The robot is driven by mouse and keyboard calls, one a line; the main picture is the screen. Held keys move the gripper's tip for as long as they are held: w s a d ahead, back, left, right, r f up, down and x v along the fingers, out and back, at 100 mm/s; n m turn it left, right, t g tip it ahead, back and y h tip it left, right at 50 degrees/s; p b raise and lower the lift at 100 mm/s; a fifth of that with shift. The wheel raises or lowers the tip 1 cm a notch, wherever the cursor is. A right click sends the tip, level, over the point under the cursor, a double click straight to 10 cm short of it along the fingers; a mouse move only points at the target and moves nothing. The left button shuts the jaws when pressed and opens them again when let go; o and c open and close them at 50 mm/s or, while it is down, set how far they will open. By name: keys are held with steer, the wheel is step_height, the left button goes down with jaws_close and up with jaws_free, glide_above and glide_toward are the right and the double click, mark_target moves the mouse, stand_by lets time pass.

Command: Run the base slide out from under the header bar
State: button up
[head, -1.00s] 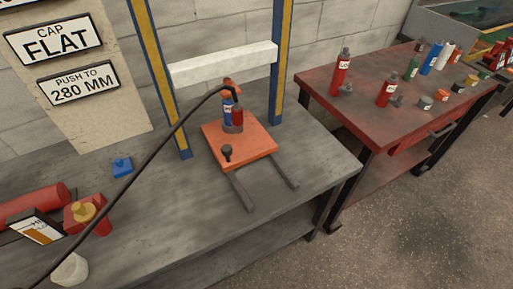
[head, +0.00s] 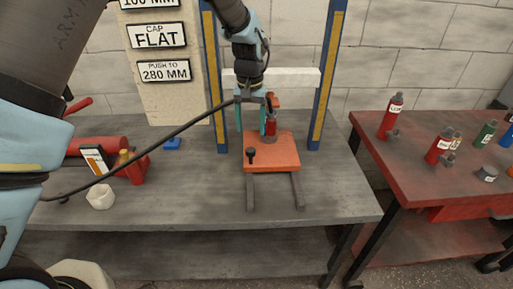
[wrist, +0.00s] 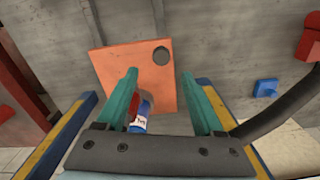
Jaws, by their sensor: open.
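The base slide is an orange plate (head: 283,160) on two dark rails (head: 297,190), between the blue-and-yellow posts and partly in front of them. A black knob (head: 250,154) stands at its front left; it also shows in the wrist view (wrist: 161,56). A red cylinder (head: 270,126) stands at the plate's back; the wrist view shows a blue labelled cylinder (wrist: 141,123) beside it. The white header bar (head: 300,77) spans the posts above, partly hidden by my arm. My gripper (head: 251,127) is open, teal fingers pointing down around the cylinders' area; whether they touch anything is unclear.
A red table (head: 415,150) with bottles stands at right. The bench front right is clear.

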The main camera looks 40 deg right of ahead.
mark_target(250, 149)
step_height(250, 149, down, 8)
steer(key=shift+w+f+p, duration=0.1)
steer(key=shift+f+p, duration=0.1)
steer(key=shift+p, duration=1)
steer(key=shift+c, duration=0.3)
jaws_close()
